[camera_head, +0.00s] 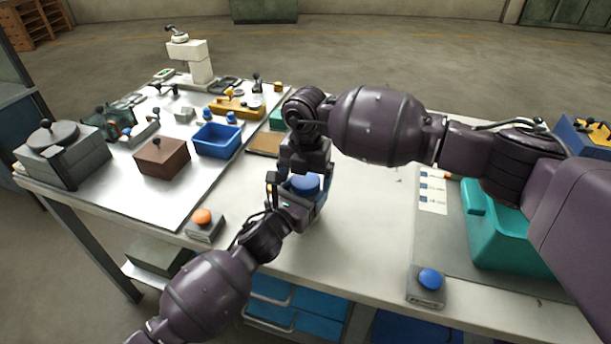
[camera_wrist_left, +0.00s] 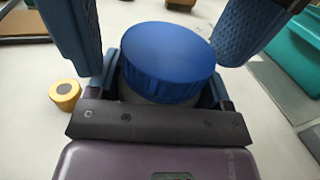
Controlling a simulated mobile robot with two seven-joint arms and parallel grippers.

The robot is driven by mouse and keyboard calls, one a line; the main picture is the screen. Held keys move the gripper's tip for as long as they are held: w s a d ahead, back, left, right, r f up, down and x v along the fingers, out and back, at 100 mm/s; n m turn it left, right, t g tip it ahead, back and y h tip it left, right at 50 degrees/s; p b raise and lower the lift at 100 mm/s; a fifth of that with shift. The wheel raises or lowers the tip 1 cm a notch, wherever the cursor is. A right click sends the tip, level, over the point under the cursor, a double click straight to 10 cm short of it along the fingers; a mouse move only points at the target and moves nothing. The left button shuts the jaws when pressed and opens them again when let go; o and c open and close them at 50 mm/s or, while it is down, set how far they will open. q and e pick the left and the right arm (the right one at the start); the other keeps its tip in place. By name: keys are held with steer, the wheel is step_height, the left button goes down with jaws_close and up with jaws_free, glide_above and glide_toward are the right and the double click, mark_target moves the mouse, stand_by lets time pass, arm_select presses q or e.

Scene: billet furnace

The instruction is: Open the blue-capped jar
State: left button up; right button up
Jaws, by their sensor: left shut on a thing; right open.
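The jar's round blue cap (camera_head: 306,184) shows between my two grippers near the middle of the table, and it is large in the left wrist view (camera_wrist_left: 168,58). Only a little of the pale jar body (camera_wrist_left: 130,95) shows under the cap. My left gripper (camera_head: 300,203) is shut on the jar body, below the cap. My right gripper (camera_head: 306,172) is above the jar, pointing down and open. Its blue ribbed fingers are on either side of the cap in the left wrist view (camera_wrist_left: 165,45), with gaps visible. The cap sits on the jar.
A teal bin (camera_head: 500,235) and a blue button box (camera_head: 428,280) stand at right. An orange button box (camera_head: 203,222) is at front left. A blue tray (camera_head: 217,139) and brown box (camera_head: 162,157) lie beyond. A yellow round piece (camera_wrist_left: 65,94) is near the jar.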

steer(key=shift+r, duration=0.1)
steer(key=shift+r, duration=2.15)
arm_select(q)
steer(key=o, duration=1.7)
steer(key=shift+o, duration=0.2)
